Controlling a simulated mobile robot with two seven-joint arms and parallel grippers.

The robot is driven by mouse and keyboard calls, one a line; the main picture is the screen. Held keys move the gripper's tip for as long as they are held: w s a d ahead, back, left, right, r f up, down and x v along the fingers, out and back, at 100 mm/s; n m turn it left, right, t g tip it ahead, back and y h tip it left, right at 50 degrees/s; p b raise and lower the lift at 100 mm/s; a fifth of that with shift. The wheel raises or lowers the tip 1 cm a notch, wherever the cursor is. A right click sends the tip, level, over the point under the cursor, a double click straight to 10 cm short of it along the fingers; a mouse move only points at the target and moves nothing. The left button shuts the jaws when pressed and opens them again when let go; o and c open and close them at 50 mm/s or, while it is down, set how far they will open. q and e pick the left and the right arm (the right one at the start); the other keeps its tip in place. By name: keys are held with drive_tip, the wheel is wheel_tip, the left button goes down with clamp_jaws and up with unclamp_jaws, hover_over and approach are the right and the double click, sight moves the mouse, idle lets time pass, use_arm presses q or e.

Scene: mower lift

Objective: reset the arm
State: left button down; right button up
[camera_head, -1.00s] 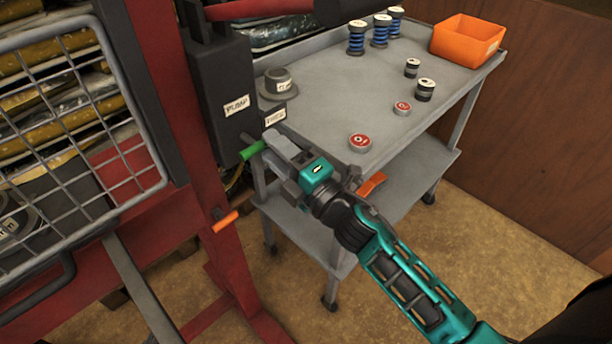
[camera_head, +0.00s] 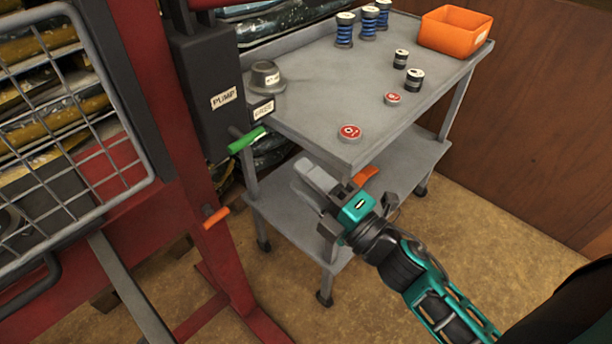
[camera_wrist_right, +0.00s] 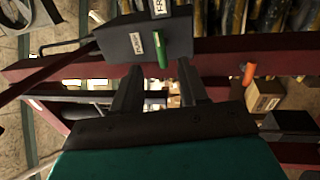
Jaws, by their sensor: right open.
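My right gripper (camera_head: 322,198) is in front of the grey cart, below its top and in front of its lower shelf. It is open and holds nothing. In the wrist view its two fingers (camera_wrist_right: 160,90) stand apart with empty space between them. The dark pump box (camera_head: 206,85) with its green handle (camera_head: 246,140) is on the red frame, left of the gripper and apart from it. The green handle also shows beyond the fingers in the wrist view (camera_wrist_right: 161,52). My left gripper is not in view.
The grey cart (camera_head: 310,95) holds several spools, an orange bin (camera_head: 455,32), and two red-topped discs (camera_head: 349,132). A wire guard (camera_head: 75,160) and red frame (camera_head: 160,110) stand at left. An orange handle (camera_head: 216,218) sticks out of the frame. Floor at right is clear.

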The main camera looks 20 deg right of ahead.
use_arm(q)
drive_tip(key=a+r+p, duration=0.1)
drive_tip(key=p, duration=0.1)
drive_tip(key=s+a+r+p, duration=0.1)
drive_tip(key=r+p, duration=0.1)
drive_tip(key=p, duration=0.1)
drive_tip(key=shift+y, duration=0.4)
use_arm(e)
drive_tip(key=s+f+m+g+h, duration=0.2)
drive_tip(key=s+f+m+g, duration=0.2)
drive_tip(key=f+m, duration=0.3)
drive_tip(key=s+f+m+g+h, duration=0.3)
drive_tip(key=f+m, duration=0.5)
drive_tip(key=m, duration=0.5)
drive_tip(key=shift+s+d+f+g, duration=0.15)
drive_tip(key=shift+s+d+g, duration=0.3)
drive_tip(key=shift+s, duration=0.35)
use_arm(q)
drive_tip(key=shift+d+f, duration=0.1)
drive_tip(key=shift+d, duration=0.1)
use_arm(e)
drive_tip(key=shift+h, duration=0.3)
drive_tip(key=shift+w, duration=0.1)
